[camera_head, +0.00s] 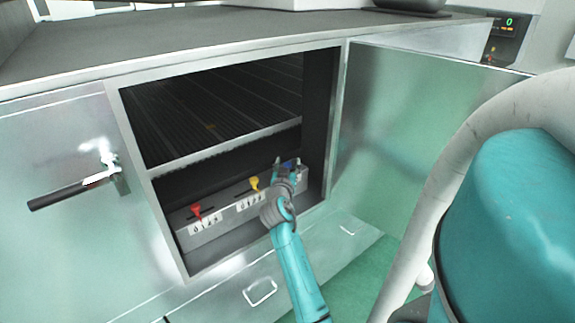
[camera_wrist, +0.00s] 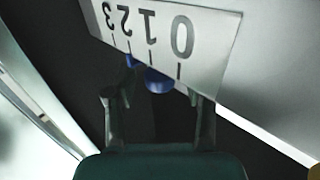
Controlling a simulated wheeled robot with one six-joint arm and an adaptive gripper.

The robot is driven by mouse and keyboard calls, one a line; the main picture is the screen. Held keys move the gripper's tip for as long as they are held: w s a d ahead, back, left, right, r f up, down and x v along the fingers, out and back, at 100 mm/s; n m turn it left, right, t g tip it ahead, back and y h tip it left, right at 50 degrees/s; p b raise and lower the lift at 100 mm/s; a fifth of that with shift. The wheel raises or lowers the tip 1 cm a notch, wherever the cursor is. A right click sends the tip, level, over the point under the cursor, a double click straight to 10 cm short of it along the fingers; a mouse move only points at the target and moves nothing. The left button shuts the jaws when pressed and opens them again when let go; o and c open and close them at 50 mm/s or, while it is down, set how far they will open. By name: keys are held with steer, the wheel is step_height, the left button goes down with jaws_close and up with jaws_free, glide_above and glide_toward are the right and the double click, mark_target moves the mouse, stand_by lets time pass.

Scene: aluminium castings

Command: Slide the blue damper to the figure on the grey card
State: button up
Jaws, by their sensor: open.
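The blue damper (camera_wrist: 158,80) has a rounded blue knob, with a smaller blue part to its left, beside a white scale plate (camera_wrist: 165,30) reading 0, 1, 2, 3 upside down. The knob appears between the 0 and 1 marks; the exact setting is unclear. In the head view the blue damper (camera_head: 288,165) is a small patch, mostly hidden by my gripper (camera_head: 288,169). In the wrist view my gripper (camera_wrist: 155,100) is open, its fingers on either side of the knob; contact is unclear. I cannot make out a grey card in either view.
A red damper (camera_head: 196,208) and a yellow damper (camera_head: 254,183) sit left on the same panel, each above a white scale. The panel lies low inside the open cabinet, below a shelf edge (camera_head: 225,150). An open door (camera_head: 420,130) stands at right.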

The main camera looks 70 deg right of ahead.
steer(key=shift+c, duration=0.3)
jaws_close()
steer(key=shift+w+a, duration=0.55)
steer(key=shift+a, duration=0.3)
steer(key=shift+o, duration=0.3)
jaws_free()
steer(key=v, duration=1.2)
